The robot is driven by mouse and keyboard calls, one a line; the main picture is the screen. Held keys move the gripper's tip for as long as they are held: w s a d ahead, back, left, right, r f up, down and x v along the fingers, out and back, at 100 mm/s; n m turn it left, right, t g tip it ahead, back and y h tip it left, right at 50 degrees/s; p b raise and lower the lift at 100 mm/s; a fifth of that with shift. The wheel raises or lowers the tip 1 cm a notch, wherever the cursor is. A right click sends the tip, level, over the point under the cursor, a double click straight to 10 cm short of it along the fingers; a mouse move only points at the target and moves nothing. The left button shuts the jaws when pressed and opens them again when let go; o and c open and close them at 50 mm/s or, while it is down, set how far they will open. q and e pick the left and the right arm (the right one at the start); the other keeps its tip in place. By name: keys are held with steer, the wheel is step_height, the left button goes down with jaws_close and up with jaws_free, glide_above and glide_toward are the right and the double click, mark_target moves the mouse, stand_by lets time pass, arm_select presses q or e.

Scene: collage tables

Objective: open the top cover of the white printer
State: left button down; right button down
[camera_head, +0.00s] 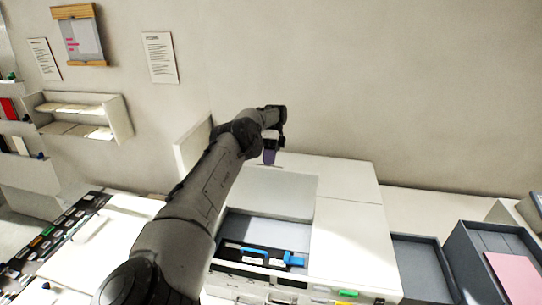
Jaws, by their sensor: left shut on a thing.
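The white printer (345,225) stands on the table in the middle of the view. Its top cover (275,190) is a pale, shaded panel raised behind an open bay (270,232). Blue parts (293,258) and dark parts show inside the bay. My left arm reaches across the printer's left side and hides part of it. My left gripper (270,153) is at the far upper edge of the cover, shut on it; the exact contact is small and hard to see. My right gripper is not in view.
Dark grey trays (418,262) stand right of the printer, and one holds a pink sheet (512,275). A white upright panel (190,150) stands behind my arm. At left are a white surface with dark items and a wall shelf (115,120). Bare wall lies behind the printer.

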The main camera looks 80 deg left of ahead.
arm_select(q)
steer(key=shift+s+f, duration=0.25)
steer(key=shift+f, duration=0.55)
steer(key=c, duration=1.1)
jaws_free()
steer(key=shift+d+f, duration=0.3)
steer(key=shift+r, duration=0.15)
steer(key=shift+c, duration=0.5)
steer(key=shift+d, duration=0.15)
